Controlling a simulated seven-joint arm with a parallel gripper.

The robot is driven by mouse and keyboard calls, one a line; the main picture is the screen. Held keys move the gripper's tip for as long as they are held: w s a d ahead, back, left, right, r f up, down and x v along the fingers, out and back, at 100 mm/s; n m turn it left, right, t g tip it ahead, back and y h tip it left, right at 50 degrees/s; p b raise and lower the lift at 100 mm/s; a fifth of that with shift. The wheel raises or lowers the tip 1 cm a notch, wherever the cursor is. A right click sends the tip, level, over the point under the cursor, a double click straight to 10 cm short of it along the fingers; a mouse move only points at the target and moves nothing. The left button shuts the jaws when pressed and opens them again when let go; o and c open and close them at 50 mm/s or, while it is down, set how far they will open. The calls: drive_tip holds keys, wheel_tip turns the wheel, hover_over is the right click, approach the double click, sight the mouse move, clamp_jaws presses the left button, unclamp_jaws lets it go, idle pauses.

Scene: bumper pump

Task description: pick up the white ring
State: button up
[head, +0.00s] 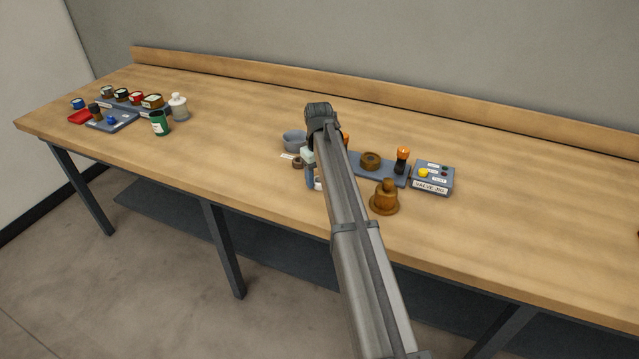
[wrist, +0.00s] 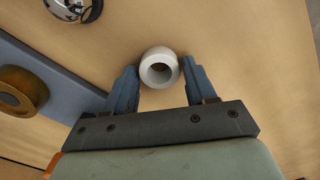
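The white ring (wrist: 159,56) lies on the wooden table in the wrist view, its dark hole facing the camera. My gripper (wrist: 161,76) is open, with one blue finger to the left of the ring and one to the right. The ring sits at the fingertips, with a small gap showing on each side; I cannot tell its height relative to the fingers. In the head view a small white piece, apparently the ring (head: 318,184), shows beside my arm and is partly hidden by it.
A blue-grey plate with a brown ring (wrist: 14,90) is left of my gripper. A shiny round part (wrist: 72,6) is at the upper left. In the head view, a brown bell-shaped part (head: 384,199) and the valve jig box (head: 433,178) stand right of my arm.

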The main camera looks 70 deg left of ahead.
drive_tip(key=c, duration=0.7)
